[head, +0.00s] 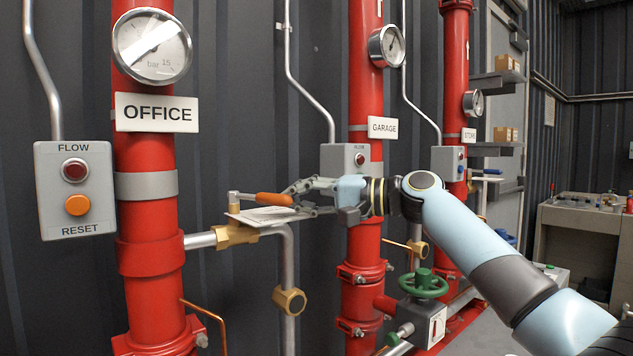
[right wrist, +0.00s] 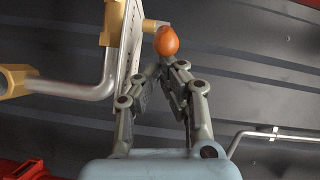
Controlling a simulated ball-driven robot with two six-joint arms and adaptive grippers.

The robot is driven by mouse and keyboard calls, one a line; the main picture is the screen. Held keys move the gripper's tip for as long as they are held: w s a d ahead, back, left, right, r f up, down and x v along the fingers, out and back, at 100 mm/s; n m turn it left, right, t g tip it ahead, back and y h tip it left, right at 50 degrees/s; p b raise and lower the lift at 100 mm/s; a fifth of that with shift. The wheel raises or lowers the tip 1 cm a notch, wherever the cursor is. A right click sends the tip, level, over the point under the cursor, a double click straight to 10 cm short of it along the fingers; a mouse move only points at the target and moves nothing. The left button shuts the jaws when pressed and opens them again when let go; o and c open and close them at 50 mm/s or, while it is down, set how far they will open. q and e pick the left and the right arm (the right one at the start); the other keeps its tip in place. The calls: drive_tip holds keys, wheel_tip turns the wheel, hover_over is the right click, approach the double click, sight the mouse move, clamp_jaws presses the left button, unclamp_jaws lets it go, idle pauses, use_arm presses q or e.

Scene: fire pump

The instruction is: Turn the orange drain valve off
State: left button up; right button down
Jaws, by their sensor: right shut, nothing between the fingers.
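The orange drain valve handle (head: 272,199) sits on a brass valve body (head: 236,234) on the side pipe of the OFFICE riser. The handle lies roughly level and points right, toward my gripper. My right gripper (head: 292,190) is shut and empty, with its fingertips close to the handle's orange end. In the right wrist view the orange handle (right wrist: 167,41) shows end-on just beyond the shut fingertips (right wrist: 172,66). I cannot tell whether they touch. A pale tag (head: 262,216) hangs below the handle. My left gripper is not in view.
The red OFFICE riser (head: 150,260) stands left of the valve, with a FLOW/RESET box (head: 75,190) beyond it. A grey drain pipe (head: 289,265) bends down below the valve. The GARAGE riser (head: 364,110) stands behind my right arm, and a green handwheel (head: 423,283) is below it.

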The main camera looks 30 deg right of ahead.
sight(292, 200)
drive_tip(key=s+a+m+t+h+p, duration=0.1)
drive_tip(key=p, duration=0.1)
drive_tip(key=s+a+m+t+h+p, duration=0.1)
drive_tip(key=h+p, duration=0.1)
drive_tip(key=p, duration=0.1)
drive_tip(key=shift+s+r+m+t, duration=0.1)
drive_tip(key=shift+r+m+t, duration=0.2)
drive_tip(key=shift+s+a+f+p, duration=0.25)
drive_tip(key=shift+s+a+p, duration=0.1)
drive_tip(key=shift+a, duration=0.15)
